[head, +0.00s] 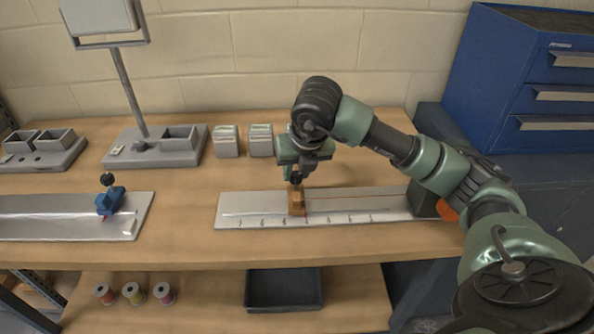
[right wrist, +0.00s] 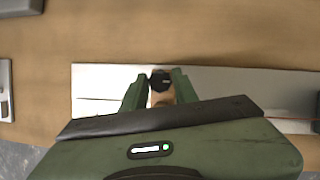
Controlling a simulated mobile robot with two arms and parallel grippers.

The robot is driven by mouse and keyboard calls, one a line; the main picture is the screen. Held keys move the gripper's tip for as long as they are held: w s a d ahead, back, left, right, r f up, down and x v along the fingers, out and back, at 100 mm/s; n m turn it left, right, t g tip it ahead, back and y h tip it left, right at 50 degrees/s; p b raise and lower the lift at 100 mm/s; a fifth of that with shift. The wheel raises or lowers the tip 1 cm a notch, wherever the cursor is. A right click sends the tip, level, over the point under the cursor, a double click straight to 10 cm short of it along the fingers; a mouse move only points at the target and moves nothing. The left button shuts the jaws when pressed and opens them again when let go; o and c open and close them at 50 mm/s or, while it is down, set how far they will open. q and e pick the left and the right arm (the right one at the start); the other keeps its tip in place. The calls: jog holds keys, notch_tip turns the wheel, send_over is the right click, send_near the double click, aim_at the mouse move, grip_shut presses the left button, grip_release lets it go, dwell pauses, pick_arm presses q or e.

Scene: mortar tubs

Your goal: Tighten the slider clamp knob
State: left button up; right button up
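The slider clamp (head: 297,203) is an orange-brown block on a pale track with a scale (head: 260,208). Its black knob (head: 296,179) stands on top; in the right wrist view the knob (right wrist: 161,80) shows between the fingers. My right gripper (head: 297,173) points down over the clamp, and the right wrist view shows its green fingers (right wrist: 160,88) on either side of the knob with little or no gap. Whether they press on it is not clear. My left gripper is not in view.
A second track (head: 60,215) with a blue clamp (head: 110,201) lies at left. Grey trays (head: 155,147) and two small boxes (head: 226,141) stand behind. A blue drawer cabinet (head: 535,90) is at right. Spools (head: 133,293) and a black bin (head: 284,289) are on the lower shelf.

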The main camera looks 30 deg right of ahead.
jog(key=shift+o, duration=1.2)
jog(key=v, duration=0.7)
jog(key=shift+s+r+b, duration=0.2)
jog(key=shift+r+b, duration=0.15)
jog(key=shift+b, duration=0.05)
